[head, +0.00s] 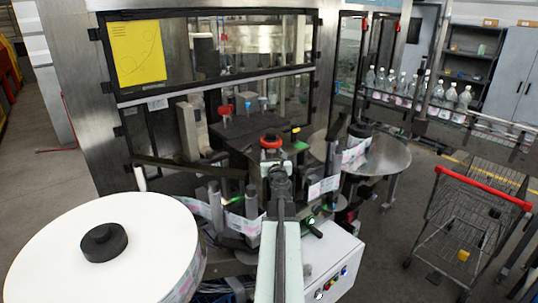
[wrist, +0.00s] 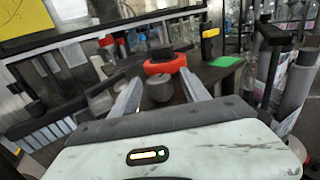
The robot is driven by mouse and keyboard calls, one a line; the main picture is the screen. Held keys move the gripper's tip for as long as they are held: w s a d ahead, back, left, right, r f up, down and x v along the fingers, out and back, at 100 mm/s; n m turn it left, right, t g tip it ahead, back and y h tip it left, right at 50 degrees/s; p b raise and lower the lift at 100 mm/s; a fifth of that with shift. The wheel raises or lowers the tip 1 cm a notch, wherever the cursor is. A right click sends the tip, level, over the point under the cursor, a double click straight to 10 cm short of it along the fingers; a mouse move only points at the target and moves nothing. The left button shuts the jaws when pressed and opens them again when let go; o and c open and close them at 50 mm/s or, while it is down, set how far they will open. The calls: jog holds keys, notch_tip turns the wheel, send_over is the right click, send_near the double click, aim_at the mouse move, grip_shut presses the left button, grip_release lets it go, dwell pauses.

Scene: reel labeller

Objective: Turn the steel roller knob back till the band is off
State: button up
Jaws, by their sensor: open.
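A grey rounded knob (wrist: 160,90), which looks like the steel roller knob, shows between my fingers in the wrist view. A red ring with a black centre (wrist: 165,62) sits just behind it, and it also shows in the head view (head: 271,142). My gripper (wrist: 162,79) is open, with one finger on each side of the grey knob; I cannot tell whether they touch it. In the head view my gripper (head: 280,170) hides the knob. The printed label band (head: 235,221) runs from the large white reel (head: 150,225) past grey rollers.
A round steel table (head: 385,155) stands to the right, with bottles (head: 410,88) on a conveyor behind. A shopping cart (head: 470,215) stands at the far right. Dark posts and rollers (wrist: 295,85) crowd my gripper's right side. A green pad (wrist: 225,61) lies behind.

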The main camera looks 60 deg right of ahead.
jog(key=shift+a, duration=0.1)
grip_shut()
jog(key=shift+s+d+n+t+y, duration=0.15)
jog(key=shift+d+n+t+y, duration=0.1)
jog(key=shift+n+t+y, duration=0.6)
jog(key=n+t+y, duration=0.1)
jog(key=y, duration=0.1)
jog(key=n+t+y, duration=0.2)
jog(key=shift+s+d, duration=0.1)
jog(key=shift+d, duration=0.1)
jog(key=shift+n+t+y, duration=0.75)
jog(key=shift+n+y, duration=0.7)
jog(key=shift+y, duration=1)
